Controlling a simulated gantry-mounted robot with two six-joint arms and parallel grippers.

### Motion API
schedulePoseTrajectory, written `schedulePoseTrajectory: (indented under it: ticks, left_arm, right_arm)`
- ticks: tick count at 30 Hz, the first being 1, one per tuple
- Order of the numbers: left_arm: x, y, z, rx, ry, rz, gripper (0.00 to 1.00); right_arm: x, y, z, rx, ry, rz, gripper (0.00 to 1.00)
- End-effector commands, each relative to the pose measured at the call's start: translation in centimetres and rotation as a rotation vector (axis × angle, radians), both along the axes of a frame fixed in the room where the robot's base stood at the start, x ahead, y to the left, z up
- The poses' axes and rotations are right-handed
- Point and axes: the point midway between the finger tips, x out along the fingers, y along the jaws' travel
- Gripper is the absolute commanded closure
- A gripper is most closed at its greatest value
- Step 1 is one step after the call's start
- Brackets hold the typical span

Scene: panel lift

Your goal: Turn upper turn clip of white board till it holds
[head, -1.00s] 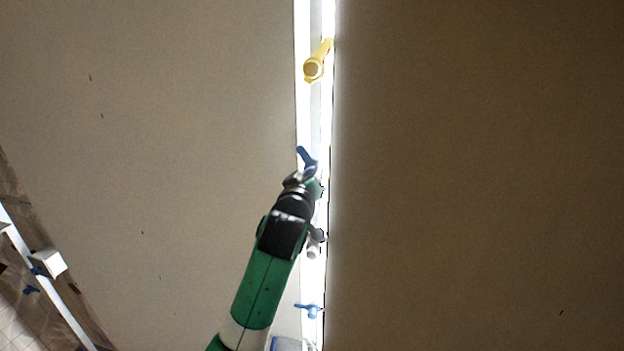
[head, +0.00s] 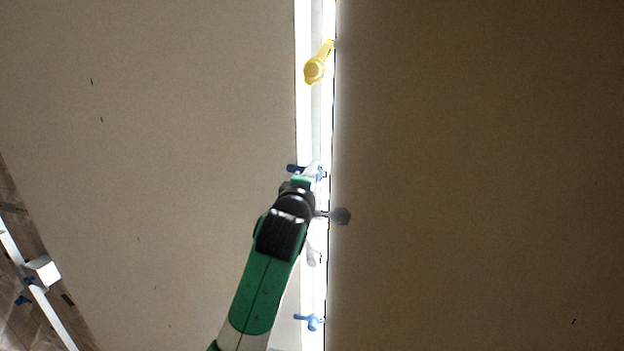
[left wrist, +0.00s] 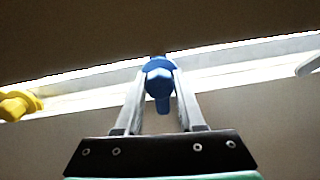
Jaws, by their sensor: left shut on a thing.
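The upper blue turn clip (head: 294,168) sits on the bright strip between two boards in the head view. Its handle points left, level, with its end over the right edge of the lighter board (head: 170,150). My left gripper (head: 309,173) is shut on this clip and covers part of it. In the left wrist view the clip (left wrist: 160,78) stands between the two fingers of the gripper (left wrist: 159,85), its handle pointing down towards the lighter board. Whether the clip presses on the board cannot be told. My right gripper is not in view.
A yellow clip (head: 315,68) is higher on the strip; it also shows in the left wrist view (left wrist: 18,104). A white clip (head: 313,256) and another blue clip (head: 308,321) are lower. A darker board (head: 480,170) fills the right side.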

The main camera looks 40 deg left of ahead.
Motion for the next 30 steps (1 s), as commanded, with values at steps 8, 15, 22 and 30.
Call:
schedulePoseTrajectory:
  ticks: [8, 15, 22, 30]
  left_arm:
    - [-0.01, -0.01, 0.05, -0.087, -0.053, 0.000, 1.00]
    - [-0.01, -0.02, 0.08, -0.107, -0.065, 0.000, 1.00]
    - [-0.01, -0.03, 0.09, -0.108, -0.065, -0.001, 1.00]
    - [-0.01, -0.02, 0.05, -0.106, -0.064, 0.000, 0.49]
  right_arm:
    - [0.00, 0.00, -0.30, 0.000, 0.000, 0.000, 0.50]
    - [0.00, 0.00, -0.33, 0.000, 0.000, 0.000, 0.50]
    - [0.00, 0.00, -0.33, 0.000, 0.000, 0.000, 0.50]
    - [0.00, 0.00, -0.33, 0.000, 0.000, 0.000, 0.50]
